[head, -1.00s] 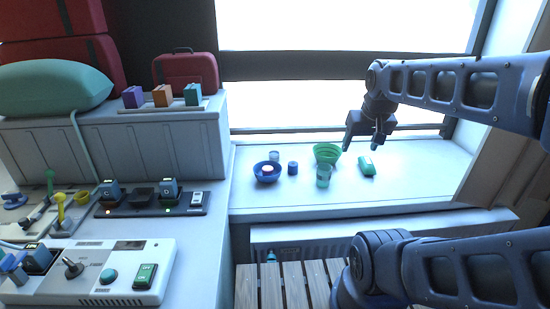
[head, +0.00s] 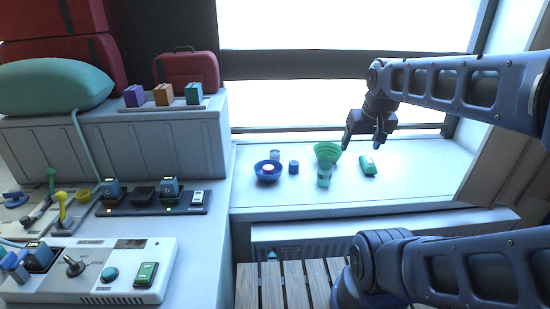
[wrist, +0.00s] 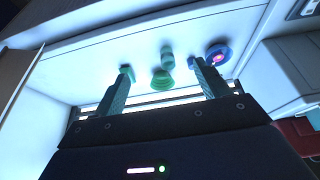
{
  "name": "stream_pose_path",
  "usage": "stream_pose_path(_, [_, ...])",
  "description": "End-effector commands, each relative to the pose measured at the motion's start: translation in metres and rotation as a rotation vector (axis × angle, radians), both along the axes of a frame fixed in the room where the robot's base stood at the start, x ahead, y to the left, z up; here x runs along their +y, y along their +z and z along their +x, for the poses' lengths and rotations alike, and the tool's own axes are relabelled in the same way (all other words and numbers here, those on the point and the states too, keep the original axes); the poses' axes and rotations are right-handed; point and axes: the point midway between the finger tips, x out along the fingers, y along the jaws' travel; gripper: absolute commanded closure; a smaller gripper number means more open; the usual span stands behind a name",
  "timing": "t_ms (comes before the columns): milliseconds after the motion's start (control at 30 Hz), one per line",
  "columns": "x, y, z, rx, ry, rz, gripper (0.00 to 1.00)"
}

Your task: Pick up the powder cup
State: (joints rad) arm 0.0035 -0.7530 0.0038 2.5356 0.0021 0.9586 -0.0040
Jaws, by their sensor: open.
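Several small vessels stand on the white window sill (head: 420,185), and I cannot tell for certain which is the powder cup. A clear green cup (head: 324,176) stands in front of a ribbed green bowl (head: 328,151). A small dark blue cup (head: 294,167) and a pale blue cup (head: 275,155) stand left of them, by a blue bowl (head: 267,176) with something pale inside. My gripper (head: 362,144) is open and empty above the sill, right of the green bowl. In the wrist view, the green bowl (wrist: 161,79) and clear green cup (wrist: 167,55) appear between my fingers (wrist: 163,69), beyond their tips.
The window frame (head: 300,66) rises behind. A counter with a control box (head: 95,270) and a dark strip of devices (head: 150,201) is at left. A slatted bench (head: 285,285) is below. The sill's right part is clear.

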Motion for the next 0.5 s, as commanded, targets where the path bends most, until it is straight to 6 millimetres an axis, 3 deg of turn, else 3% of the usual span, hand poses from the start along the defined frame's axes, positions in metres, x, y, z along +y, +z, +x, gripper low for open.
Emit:
stream_pose_path(167, [0.003, 0.008, 0.019, 0.016, 0.040, -0.016, 0.25])
stream_pose_path(500, [0.018, 0.028, 0.102, 0.080, 0.225, -0.085, 0.25])
